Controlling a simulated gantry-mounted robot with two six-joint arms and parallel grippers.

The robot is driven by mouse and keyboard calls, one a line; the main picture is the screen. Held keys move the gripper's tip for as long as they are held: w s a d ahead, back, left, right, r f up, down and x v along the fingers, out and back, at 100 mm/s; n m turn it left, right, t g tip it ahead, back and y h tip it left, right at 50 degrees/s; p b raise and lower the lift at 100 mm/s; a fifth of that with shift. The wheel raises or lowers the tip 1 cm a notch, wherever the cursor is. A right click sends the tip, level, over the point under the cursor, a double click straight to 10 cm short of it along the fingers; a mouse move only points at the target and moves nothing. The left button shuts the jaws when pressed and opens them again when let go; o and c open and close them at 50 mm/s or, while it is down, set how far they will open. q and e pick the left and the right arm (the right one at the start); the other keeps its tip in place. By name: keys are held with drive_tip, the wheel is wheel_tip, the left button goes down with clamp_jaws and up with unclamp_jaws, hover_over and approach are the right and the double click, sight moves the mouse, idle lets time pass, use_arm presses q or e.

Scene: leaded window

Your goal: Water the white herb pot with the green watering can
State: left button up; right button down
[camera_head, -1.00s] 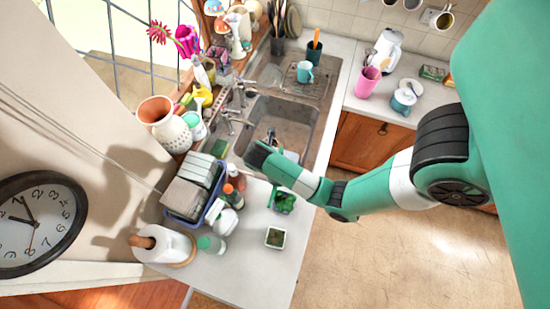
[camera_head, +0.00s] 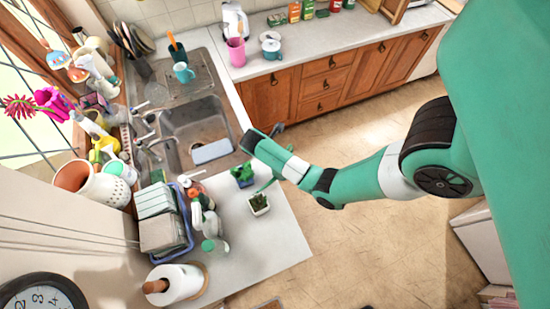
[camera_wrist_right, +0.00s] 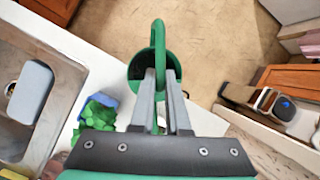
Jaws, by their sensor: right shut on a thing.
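The white herb pot (camera_head: 259,204) stands on the white counter in the head view, a small square pot with dark green leaves. My right gripper (camera_wrist_right: 160,85) is shut on the handle of the green watering can (camera_wrist_right: 148,92) in the wrist view. The can's dark open top shows below the fingers. In the head view my right forearm hides most of the can; a thin green part, which looks like its spout, shows beside the herb pot. The herb pot cannot be made out in the wrist view. My left gripper is not in view.
A blue pot with a bright green plant (camera_head: 243,175) stands close behind the white pot. Bottles (camera_head: 209,226), a blue dish rack (camera_head: 184,243) and a paper towel roll (camera_head: 178,284) stand left. The sink (camera_head: 198,133) lies behind. The counter's front right is clear.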

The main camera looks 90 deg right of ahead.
drive_tip(key=shift+s, duration=0.2)
drive_tip(key=shift+w+f, duration=0.1)
drive_tip(key=shift+f, duration=0.05)
drive_tip(key=shift+g+h, duration=0.4)
drive_tip(key=shift+h, duration=0.5)
drive_tip(key=f+b, duration=0.4)
drive_tip(key=b, duration=0.1)
drive_tip(key=shift+w+a+f, duration=0.2)
drive_tip(key=shift+a+f, duration=0.15)
drive_tip(key=shift+a, duration=0.05)
drive_tip(key=shift+r, duration=0.1)
drive_tip(key=shift+w+a+r+g+h, duration=0.15)
drive_tip(key=shift+a+r+g+h, duration=0.1)
drive_tip(key=shift+r+h, duration=0.15)
drive_tip(key=shift+w+a+r+g+h, duration=0.2)
drive_tip(key=shift+r+g+h, duration=0.1)
drive_tip(key=shift+r, duration=0.15)
drive_tip(key=shift+a+r, duration=0.1)
idle(1.3)
